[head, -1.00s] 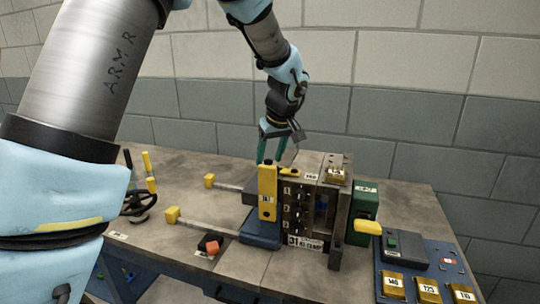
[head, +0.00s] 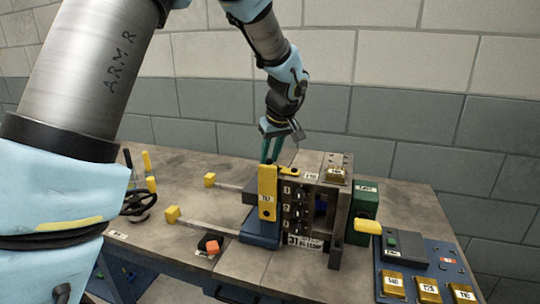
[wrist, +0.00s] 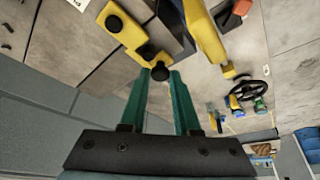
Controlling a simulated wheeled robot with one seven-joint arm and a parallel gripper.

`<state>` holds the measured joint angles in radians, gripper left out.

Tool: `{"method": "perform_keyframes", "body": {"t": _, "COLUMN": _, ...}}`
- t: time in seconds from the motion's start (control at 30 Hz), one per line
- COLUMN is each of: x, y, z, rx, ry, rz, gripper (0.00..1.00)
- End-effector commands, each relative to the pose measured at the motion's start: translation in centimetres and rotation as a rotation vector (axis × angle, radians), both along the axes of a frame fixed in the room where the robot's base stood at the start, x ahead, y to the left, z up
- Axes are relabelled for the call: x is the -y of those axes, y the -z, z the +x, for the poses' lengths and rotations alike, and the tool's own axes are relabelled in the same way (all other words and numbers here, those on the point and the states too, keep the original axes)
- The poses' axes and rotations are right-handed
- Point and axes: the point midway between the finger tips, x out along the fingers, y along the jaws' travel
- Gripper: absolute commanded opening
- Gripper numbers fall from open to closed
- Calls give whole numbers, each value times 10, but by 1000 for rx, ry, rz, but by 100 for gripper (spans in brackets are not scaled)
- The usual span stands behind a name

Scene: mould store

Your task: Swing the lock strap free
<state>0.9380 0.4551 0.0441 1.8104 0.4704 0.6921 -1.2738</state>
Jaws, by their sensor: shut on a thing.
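The lock strap is a short yellow bar (head: 289,171) on top of the mould block (head: 310,205) in the head view. In the wrist view the strap (wrist: 128,28) runs diagonally, with a dark round piece near its upper end and a dark knob (wrist: 160,72) at its lower end. My gripper (head: 270,162) is above the block's back left corner, pointing down. In the wrist view its green fingertips (wrist: 160,78) are shut on the knob. The exact contact is partly hidden in the head view.
Two rods with yellow ends (head: 172,214) reach left. A black handwheel (head: 138,202) is on the left. A blue control box (head: 425,268) stands right.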

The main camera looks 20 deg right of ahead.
Motion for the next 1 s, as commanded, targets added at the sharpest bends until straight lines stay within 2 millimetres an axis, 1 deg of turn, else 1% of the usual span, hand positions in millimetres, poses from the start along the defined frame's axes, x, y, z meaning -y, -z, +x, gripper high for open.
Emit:
{"method": "perform_keyframes", "body": {"t": 0.73, "x": 0, "y": 0, "z": 0, "rx": 0, "ry": 2, "rz": 0, "gripper": 0}}
{"method": "perform_keyframes", "body": {"t": 1.0, "x": 3, "y": 0, "z": 5, "rx": 1, "ry": 77, "rz": 0, "gripper": 0}}
